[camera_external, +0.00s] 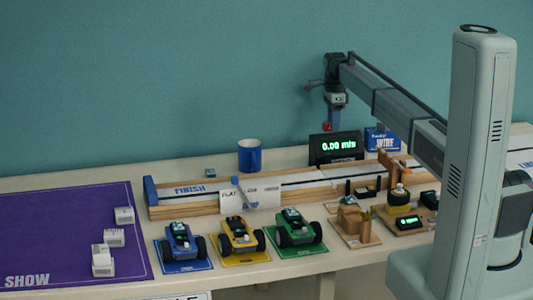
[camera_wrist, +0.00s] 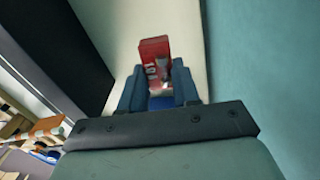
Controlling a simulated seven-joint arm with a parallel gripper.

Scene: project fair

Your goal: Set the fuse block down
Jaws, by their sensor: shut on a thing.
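The fuse block is a small red block with pale markings (camera_wrist: 152,48). It sits between the fingertips of my gripper (camera_wrist: 158,80) in the wrist view, with its far end sticking out past them. In the external view the red block (camera_external: 327,126) shows small at the lower end of my gripper (camera_external: 330,119), just above the top edge of the speed display in the picture. My gripper is shut on the block. The pale table top shows beyond the block in the wrist view; the gap between them is hard to judge.
The black speed display (camera_external: 336,148) stands near my gripper, with a blue WIRE box (camera_external: 382,140) to its right. A wooden track (camera_external: 210,207) runs in front. A blue mug (camera_external: 249,155) stands left. The teal wall (camera_wrist: 245,60) is close behind.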

